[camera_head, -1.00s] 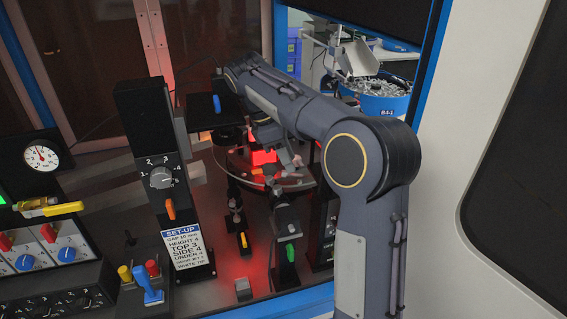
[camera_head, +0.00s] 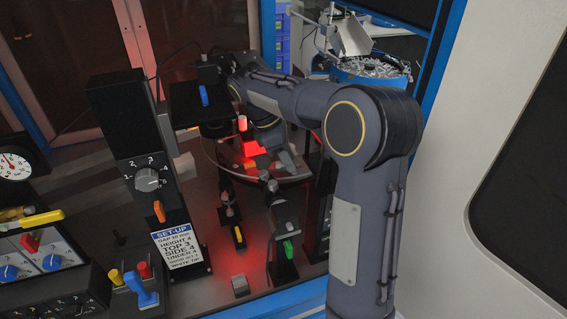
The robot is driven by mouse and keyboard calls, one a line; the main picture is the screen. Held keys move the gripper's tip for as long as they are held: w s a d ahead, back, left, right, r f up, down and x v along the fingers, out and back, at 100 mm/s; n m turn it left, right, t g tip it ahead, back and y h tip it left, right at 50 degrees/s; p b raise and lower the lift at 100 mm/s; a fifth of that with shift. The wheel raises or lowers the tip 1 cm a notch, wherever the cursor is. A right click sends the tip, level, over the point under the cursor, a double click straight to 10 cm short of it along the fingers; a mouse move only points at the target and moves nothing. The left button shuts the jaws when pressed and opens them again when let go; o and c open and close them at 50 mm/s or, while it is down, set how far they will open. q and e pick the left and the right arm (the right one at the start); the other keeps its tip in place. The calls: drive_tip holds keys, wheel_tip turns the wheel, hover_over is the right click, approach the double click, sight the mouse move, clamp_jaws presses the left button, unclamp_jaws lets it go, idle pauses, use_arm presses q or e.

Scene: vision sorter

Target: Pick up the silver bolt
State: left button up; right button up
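My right arm reaches over the sorter from the right. Its gripper (camera_head: 270,152) is low over the round glass plate (camera_head: 291,179), in red light. The fingers are small and partly lost in the glow, so I cannot tell if they are open or shut, or hold anything. I cannot single out one silver bolt on the plate; small pieces there are unclear. Many silver-grey bolt-like parts (camera_head: 372,68) lie in the blue bowl (camera_head: 385,82) at the back right. My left gripper is not in view.
A black post with a dial (camera_head: 147,179) and a set-up sign (camera_head: 176,246) stand left of the plate. A camera-like unit with a green knob (camera_head: 288,249) stands in front. Control panels (camera_head: 45,255) fill the lower left. A white wall closes the right.

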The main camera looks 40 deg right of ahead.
drive_tip(key=shift+d+f, duration=0.1)
drive_tip(key=shift+f, duration=0.25)
drive_tip(key=shift+c, duration=0.4)
clamp_jaws()
drive_tip(key=shift+r, duration=0.15)
